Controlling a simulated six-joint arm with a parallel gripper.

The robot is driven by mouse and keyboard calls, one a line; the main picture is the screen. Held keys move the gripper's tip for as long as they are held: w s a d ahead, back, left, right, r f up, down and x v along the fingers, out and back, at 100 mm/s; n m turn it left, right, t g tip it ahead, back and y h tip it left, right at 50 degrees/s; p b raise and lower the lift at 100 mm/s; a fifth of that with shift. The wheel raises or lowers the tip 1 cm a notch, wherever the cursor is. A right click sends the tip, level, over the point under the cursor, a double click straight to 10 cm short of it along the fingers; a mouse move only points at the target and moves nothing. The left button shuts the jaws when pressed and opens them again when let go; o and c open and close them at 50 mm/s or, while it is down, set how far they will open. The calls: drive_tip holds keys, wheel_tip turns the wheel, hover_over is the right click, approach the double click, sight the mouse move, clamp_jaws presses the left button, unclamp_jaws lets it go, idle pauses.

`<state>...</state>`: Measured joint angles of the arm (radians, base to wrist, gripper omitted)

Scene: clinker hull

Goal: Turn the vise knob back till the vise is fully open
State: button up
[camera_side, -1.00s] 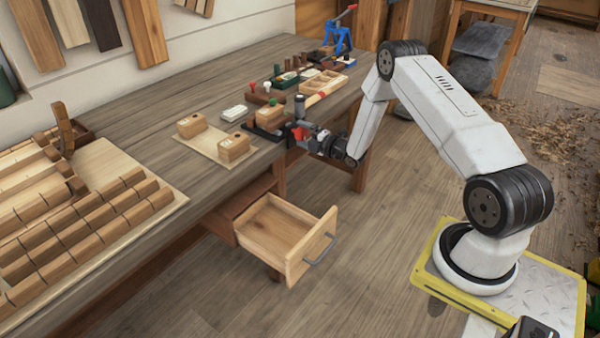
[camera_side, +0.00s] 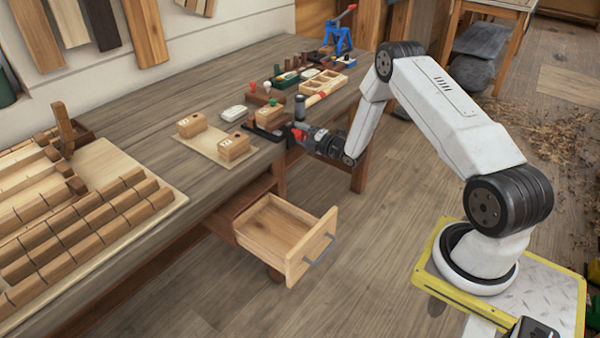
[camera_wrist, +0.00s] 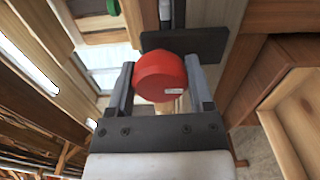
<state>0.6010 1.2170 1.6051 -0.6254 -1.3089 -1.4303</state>
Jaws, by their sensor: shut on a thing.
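The red vise knob (camera_wrist: 160,78) is round and sits between the two fingers of my gripper (camera_wrist: 160,90) in the wrist view. The fingers are shut on it from both sides. In the side view my gripper (camera_side: 301,136) is at the front edge of the bench, and the knob is mostly hidden there. The dark vise (camera_side: 262,132) is at the bench edge, beyond the knob. A dark plate of the vise (camera_wrist: 186,44) shows behind the knob in the wrist view. A wooden block with a green knob on top (camera_side: 268,114) stands at the vise; whether the jaws touch it I cannot tell.
An open drawer (camera_side: 285,240) juts out below the bench, left of my gripper. Two wooden blocks stand on a pale board (camera_side: 211,147). A wooden tray (camera_side: 325,84) and a blue clamp (camera_side: 338,38) are farther back.

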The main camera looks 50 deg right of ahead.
drive_tip(key=shift+n, duration=1.4)
drive_tip(key=shift+n, duration=1.8)
drive_tip(key=shift+n, duration=1.7)
